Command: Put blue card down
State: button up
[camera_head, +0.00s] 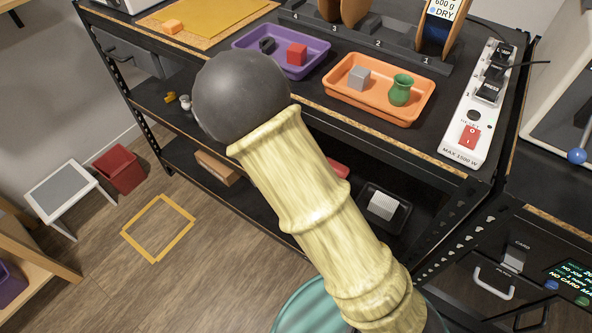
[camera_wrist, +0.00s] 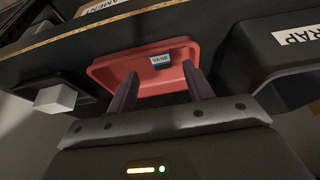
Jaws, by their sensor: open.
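In the wrist view, a small blue and white card marked VASE (camera_wrist: 160,60) rests in a red tray (camera_wrist: 105,72), near its middle. My gripper (camera_wrist: 160,72) is open, with its two dark fingers apart over the tray's near side. The card shows between and just beyond the fingertips, and neither finger seems closed on it. In the head view my arm covers the middle, and my gripper and the card are hidden. Only a bit of the red tray (camera_head: 338,168) shows on the lower shelf.
A dark bin marked SCRAP (camera_wrist: 290,60) stands right of the tray in the wrist view. A black tray with a pale block (camera_wrist: 55,98) is at left. On the bench above are a purple tray (camera_head: 318,66) and an orange tray (camera_head: 425,100). Shelf edges are close around my gripper.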

jog(key=p+v, duration=0.1)
jog(key=v, duration=0.6)
jog(key=shift+p, duration=0.35)
